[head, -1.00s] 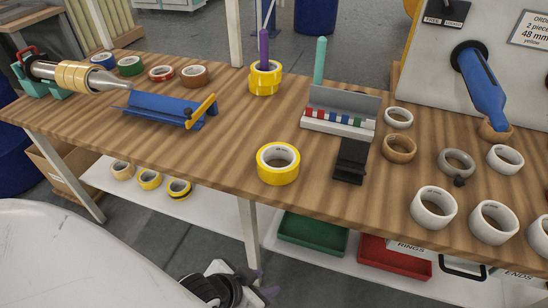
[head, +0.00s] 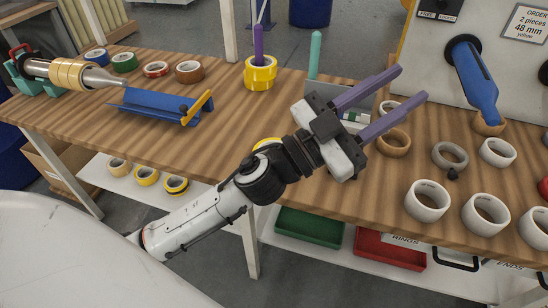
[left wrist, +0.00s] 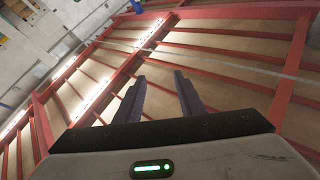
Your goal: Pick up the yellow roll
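The single yellow roll lying on the wooden table is almost wholly hidden behind my left arm; only a sliver of the yellow roll (head: 267,143) shows above the wrist. Other yellow rolls (head: 259,78) are stacked around a purple post. My left gripper (head: 412,84) is open and empty, raised over the table with its purple fingers pointing up and to the right. In the left wrist view, the open fingers (left wrist: 160,76) point toward the ceiling with nothing between them. My right gripper is not in view.
A blue tray (head: 155,104) lies on the table's left part. White rolls (head: 427,200), a grey roll (head: 451,156) and brown rolls stand at the right. A grey holder (head: 322,92) is partly hidden behind my gripper. Green and red bins sit below.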

